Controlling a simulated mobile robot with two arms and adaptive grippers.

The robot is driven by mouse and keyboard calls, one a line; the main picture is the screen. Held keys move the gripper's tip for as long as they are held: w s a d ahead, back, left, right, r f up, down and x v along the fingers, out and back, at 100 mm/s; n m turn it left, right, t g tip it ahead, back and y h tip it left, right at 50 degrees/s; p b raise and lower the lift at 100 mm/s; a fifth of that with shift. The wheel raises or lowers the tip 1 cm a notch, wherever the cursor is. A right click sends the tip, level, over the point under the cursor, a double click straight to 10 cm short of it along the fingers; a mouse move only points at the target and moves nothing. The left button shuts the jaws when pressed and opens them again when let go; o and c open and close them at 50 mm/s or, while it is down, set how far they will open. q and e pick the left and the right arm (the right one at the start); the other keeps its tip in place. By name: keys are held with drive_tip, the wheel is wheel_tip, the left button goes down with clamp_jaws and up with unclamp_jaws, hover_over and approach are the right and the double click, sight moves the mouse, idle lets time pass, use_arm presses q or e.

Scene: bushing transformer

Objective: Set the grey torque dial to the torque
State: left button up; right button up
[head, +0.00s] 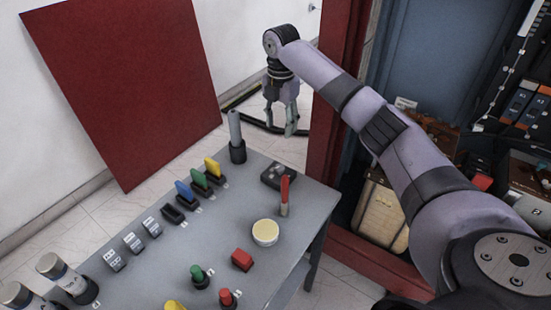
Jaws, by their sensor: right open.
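My right gripper (281,122) hangs fingers down beyond the far edge of the grey table (205,262). It is open, with nothing seen between its fingers. A grey upright cylinder (235,126) stands in a black round base at the table's far corner, left of and nearer than the gripper. A small dark box (278,175) with a knob-like top lies to its right. I cannot tell for certain which piece is the grey torque dial, and no torque reading is legible. My left gripper is not in view.
Yellow, green and blue pieces (198,180) stand in black holders. A red-handled tool (284,195) stands upright beside a pale round disc (265,232). A red block (242,259) and grey cylinders (62,275) are nearer. A red panel (125,80) and an open equipment cabinet (400,150) flank the table.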

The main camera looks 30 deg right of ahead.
sight(280, 167)
wheel_tip(280, 167, down, 15)
drive_tip(key=shift+s+r+p, duration=0.1)
drive_tip(key=shift+p, duration=0.85)
drive_tip(key=shift+f, duration=0.6)
drive_tip(key=shift+c, duration=0.5)
clamp_jaws()
